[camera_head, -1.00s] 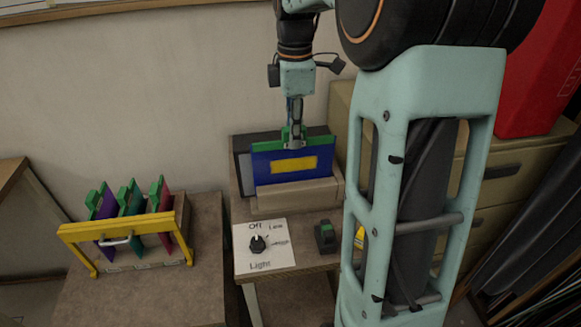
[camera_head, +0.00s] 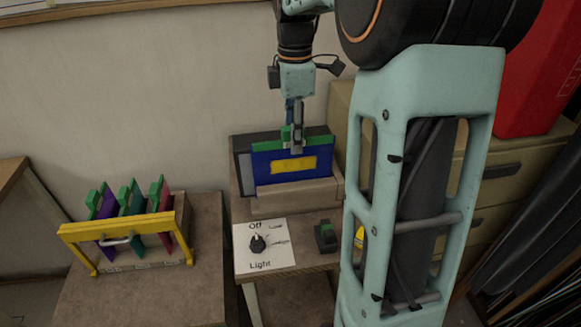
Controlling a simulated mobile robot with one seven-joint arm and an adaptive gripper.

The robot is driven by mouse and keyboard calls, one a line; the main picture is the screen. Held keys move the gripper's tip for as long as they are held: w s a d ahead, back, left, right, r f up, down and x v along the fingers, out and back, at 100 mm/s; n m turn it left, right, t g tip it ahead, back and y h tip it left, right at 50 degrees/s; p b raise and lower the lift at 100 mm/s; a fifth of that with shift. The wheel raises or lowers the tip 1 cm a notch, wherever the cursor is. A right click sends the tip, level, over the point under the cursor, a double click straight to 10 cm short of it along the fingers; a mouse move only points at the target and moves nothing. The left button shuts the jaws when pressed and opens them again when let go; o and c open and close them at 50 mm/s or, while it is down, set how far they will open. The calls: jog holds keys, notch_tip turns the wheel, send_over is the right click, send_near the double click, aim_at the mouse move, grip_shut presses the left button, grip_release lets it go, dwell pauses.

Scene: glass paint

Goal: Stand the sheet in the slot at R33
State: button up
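A blue sheet (camera_head: 262,165) with a yellow patch and a green top strip stands upright in a tan holder (camera_head: 300,195) against the wall. My gripper (camera_head: 297,142) is at the top edge of this sheet. Its fingers look spread, one in front of the green strip and one partly hidden behind. A yellow-fronted rack (camera_head: 85,232) stands on the left cabinet and holds a purple sheet (camera_head: 107,208), a teal sheet (camera_head: 131,202) and a magenta sheet (camera_head: 164,200), each with a green grip. Small labels below the rack are too small to read, so R33 cannot be made out.
A white light-switch panel (camera_head: 283,258) with a black knob lies in front of the holder, beside a small dark green-topped block (camera_head: 325,238). A gap separates the two cabinets. A tan drawer unit (camera_head: 498,168) and a red container (camera_head: 535,75) stand at right.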

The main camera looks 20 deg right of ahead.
notch_tip(320, 180, up, 7)
jog(key=p, duration=0.6)
dwell(0.3)
